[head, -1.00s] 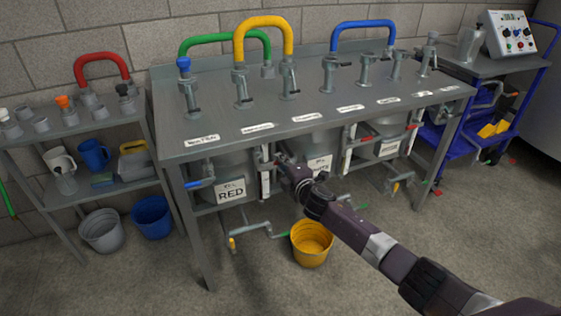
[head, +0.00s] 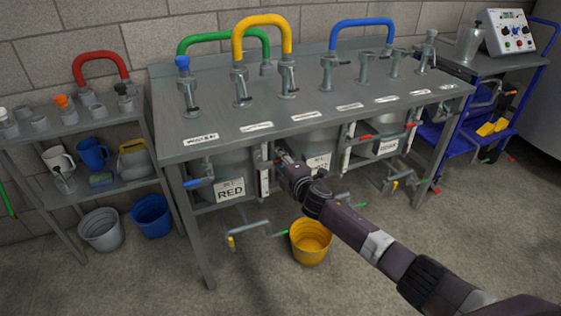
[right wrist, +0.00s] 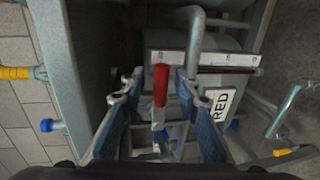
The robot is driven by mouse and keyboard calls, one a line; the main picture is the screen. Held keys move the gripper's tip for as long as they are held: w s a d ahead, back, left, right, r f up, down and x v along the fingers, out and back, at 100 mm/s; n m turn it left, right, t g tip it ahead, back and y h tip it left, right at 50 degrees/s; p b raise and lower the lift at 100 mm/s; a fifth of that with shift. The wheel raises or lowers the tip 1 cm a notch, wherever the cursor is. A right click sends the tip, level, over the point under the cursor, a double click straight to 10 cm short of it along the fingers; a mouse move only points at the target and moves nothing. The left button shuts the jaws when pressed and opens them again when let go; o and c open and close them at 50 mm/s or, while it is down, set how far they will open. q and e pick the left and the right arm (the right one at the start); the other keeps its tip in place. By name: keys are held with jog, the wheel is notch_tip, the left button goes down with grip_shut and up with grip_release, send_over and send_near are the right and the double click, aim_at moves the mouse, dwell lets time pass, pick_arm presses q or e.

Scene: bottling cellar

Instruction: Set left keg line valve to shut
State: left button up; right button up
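The RED keg (head: 225,170) stands on the left under the steel counter, with a white label. Beside it on the right is a line valve with a red lever (head: 267,163), small and partly hidden by my gripper in the head view. In the right wrist view the red lever (right wrist: 160,86) stands between the two fingers. My right gripper (head: 283,157) is at this lever; its fingers (right wrist: 160,82) are open on either side, with gaps visible. I cannot tell whether either finger touches it. My left gripper is not in view.
A blue handle (head: 198,183) sticks out at the keg's left. Other red levers (head: 362,136) sit further right under the counter (head: 300,120). A yellow bucket (head: 311,243) stands on the floor below my arm. Open floor lies in front.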

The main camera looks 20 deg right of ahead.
jog(key=shift+s, duration=0.1)
jog(key=s+r, duration=0.2)
jog(key=s, duration=0.9)
jog(key=shift+s+d+r, duration=0.15)
jog(key=shift+s+d, duration=0.05)
jog(key=shift+s, duration=0.1)
